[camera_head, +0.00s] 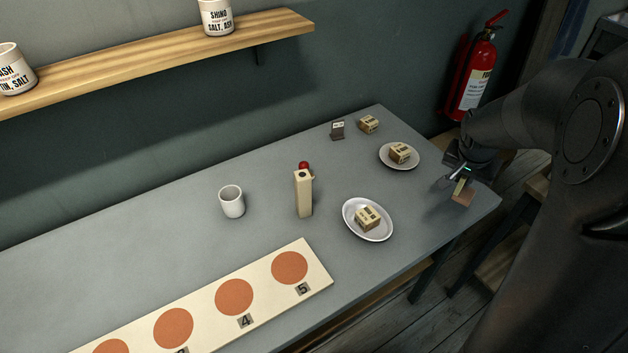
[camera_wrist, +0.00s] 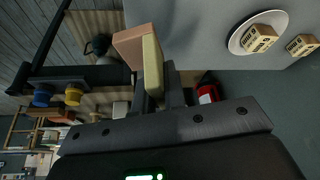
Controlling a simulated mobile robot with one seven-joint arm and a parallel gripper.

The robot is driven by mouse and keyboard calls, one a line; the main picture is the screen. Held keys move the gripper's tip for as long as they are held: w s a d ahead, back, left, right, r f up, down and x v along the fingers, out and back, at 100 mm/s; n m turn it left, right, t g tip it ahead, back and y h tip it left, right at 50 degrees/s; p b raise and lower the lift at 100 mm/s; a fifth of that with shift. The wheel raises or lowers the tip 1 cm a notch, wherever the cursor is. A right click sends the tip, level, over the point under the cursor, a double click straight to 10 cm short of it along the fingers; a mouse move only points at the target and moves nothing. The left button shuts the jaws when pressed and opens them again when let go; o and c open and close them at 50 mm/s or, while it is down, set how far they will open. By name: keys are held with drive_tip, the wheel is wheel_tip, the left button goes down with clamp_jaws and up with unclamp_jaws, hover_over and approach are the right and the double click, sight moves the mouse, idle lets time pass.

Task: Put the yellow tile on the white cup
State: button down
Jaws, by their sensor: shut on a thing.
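My gripper (camera_head: 461,182) is at the right end of the grey table and is shut on the yellow tile (camera_head: 459,188). The tile hangs below the fingers, with a yellow part and a pinkish clay-coloured part. It also shows in the wrist view, where the yellow tile (camera_wrist: 153,66) stands out from between the dark fingers. Whether it touches the table is hard to tell. The white cup (camera_head: 232,201) stands upright on the table, left of the middle and far to the left of my gripper. Its top is open and nothing lies on it.
Between gripper and cup stand a tall beige block (camera_head: 303,195) with a red ball-like thing (camera_head: 304,165) behind it, an oval dish (camera_head: 352,226) and a round plate (camera_head: 387,162), each bearing a small block. A numbered board (camera_head: 205,306) lies in front. A shelf (camera_head: 150,60) hangs above.

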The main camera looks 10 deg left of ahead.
drive_tip(key=w+a+r+n+y, duration=0.1)
drive_tip(key=a+r+n, duration=0.15)
drive_tip(key=a, duration=1.25)
drive_tip(key=a+r+n+y, duration=0.15)
drive_tip(key=a+n, duration=0.25)
drive_tip(key=a, duration=1.1)
drive_tip(key=n+y, duration=0.1)
drive_tip(key=n, duration=0.2)
hover_over(224, 192)
wheel_tip(224, 192, down, 4)
drive_tip(key=shift+d+r, duration=0.15)
drive_tip(key=shift+f, duration=2.1)
drive_tip(key=shift+f, duration=0.1)
drive_tip(key=c, duration=1.9)
unclamp_jaws()
drive_tip(key=o, duration=0.4)
